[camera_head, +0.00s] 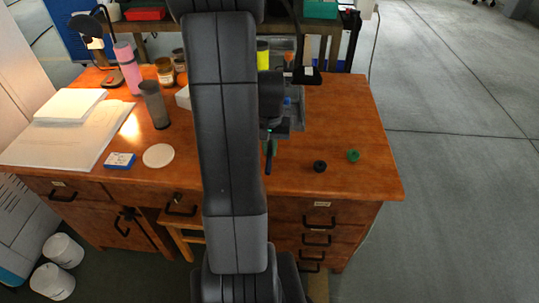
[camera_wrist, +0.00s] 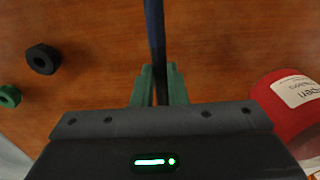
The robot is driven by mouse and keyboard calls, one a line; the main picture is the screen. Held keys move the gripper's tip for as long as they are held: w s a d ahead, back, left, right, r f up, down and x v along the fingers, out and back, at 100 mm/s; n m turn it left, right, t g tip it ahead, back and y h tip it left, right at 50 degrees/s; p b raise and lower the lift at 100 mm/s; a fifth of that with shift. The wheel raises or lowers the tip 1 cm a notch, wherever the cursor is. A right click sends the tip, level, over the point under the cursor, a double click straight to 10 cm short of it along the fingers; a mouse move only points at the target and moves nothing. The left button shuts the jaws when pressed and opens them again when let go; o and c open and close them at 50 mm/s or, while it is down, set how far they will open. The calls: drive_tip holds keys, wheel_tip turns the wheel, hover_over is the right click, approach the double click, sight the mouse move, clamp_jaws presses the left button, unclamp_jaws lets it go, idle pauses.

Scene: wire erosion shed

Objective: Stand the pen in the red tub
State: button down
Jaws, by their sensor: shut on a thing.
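My gripper (camera_wrist: 160,88) has green fingertips and is shut on a dark blue pen (camera_wrist: 154,25), which runs up out of the top of the wrist view. In the head view the pen (camera_head: 268,162) shows below my gripper, pointing down over the desk. The red tub (camera_wrist: 285,118) has a white label and shows at the right of the wrist view, apart from the pen and partly covered by my gripper's body. I cannot make out the tub in the head view, where my arm covers the middle of the desk.
A black nut (camera_head: 320,166) and a green nut (camera_head: 353,155) lie on the wooden desk (camera_head: 365,120) at the right. A grey tumbler (camera_head: 154,105), a pink bottle (camera_head: 127,68), a white disc (camera_head: 158,156) and a blue box (camera_head: 120,160) are left.

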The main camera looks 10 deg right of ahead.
sight(270, 151)
drive_tip(key=shift+f, duration=1.55)
drive_tip(key=shift+f, duration=0.1)
drive_tip(key=shift+f+b, duration=0.15)
drive_tip(key=shift+b, duration=0.15)
drive_tip(key=c, duration=1.5)
unclamp_jaws()
drive_tip(key=shift+o, duration=0.2)
drive_tip(key=shift+r, duration=0.2)
wheel_tip(270, 151, up, 12)
drive_tip(key=p, duration=0.1)
drive_tip(key=shift+p, duration=0.3)
